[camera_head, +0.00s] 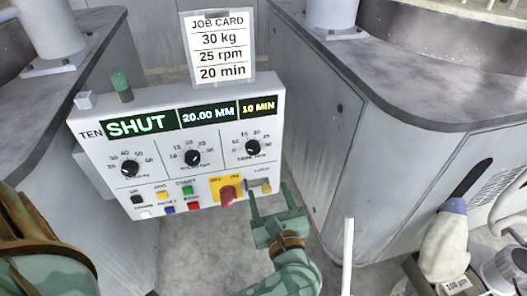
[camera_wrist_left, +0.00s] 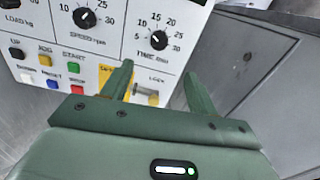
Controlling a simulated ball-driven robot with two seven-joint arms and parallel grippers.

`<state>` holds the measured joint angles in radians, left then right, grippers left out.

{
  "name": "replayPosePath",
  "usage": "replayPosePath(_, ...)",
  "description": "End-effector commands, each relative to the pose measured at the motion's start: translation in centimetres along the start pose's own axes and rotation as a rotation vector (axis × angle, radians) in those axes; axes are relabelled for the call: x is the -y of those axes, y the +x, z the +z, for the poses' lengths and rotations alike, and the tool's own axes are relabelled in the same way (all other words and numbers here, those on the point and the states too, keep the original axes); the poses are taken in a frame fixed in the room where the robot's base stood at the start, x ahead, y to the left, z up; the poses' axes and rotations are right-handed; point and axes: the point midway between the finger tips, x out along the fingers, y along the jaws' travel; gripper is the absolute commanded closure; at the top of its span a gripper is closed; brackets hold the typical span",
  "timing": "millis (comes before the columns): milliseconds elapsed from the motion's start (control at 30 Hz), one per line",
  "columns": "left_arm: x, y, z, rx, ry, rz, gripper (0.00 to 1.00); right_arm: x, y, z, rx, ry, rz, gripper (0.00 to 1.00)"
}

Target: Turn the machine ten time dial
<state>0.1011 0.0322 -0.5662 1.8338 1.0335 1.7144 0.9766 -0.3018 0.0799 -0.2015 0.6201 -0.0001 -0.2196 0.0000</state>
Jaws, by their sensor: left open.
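The machine TEN control box (camera_head: 98,142) is white with three black dials. The time dial (camera_head: 253,147) is the rightmost, below a display (camera_head: 258,107) reading 10 MIN. It also shows in the wrist view (camera_wrist_left: 159,40), just beyond the fingertips. The speed dial (camera_head: 193,158) is in the middle and the load dial (camera_head: 130,168) at left. A job card (camera_head: 222,48) above reads 30 kg, 25 rpm, 20 min. My left gripper (camera_head: 268,189) is open and empty, below the time dial and apart from it. My right gripper is not in view.
A red switch (camera_head: 228,194) on a yellow plate and a lock key (camera_head: 265,187) sit by my left fingers. Several coloured buttons are further left. Grey cabinets (camera_head: 385,120) stand to the right.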

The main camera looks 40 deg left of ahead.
Motion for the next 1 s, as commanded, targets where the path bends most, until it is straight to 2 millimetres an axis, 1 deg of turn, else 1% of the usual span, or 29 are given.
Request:
replayPosePath(33,0.0,1.2,-0.1,0.005,0.002,0.001,0.41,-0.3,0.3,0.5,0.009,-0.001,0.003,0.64)
replayPosePath(133,0.0,3.7,-0.1,0.007,0.005,0.000,0.41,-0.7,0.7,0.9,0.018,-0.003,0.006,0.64)
replayPosePath(300,0.0,8.2,-0.2,0.008,0.008,-0.001,0.41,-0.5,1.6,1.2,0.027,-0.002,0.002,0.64)
replayPosePath(400,0.0,10.4,-0.2,0.007,0.009,0.000,0.41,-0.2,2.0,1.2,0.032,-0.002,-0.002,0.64)
replayPosePath(500,0.0,12.2,-0.1,0.007,0.009,0.000,0.41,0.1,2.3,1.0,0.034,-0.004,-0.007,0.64)
replayPosePath(600,0.0,13.4,-0.1,0.006,0.009,0.000,0.41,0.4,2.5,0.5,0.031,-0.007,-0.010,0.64)
replayPosePath(700,0.0,14.0,0.0,0.006,0.008,0.000,0.41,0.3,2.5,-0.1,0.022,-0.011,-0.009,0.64)
replayPosePath(867,0.0,14.2,0.1,0.005,0.008,-0.001,0.41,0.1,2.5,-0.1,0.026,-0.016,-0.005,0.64)
replayPosePath(1000,0.0,14.2,0.1,0.005,0.008,-0.001,0.41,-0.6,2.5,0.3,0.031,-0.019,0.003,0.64)
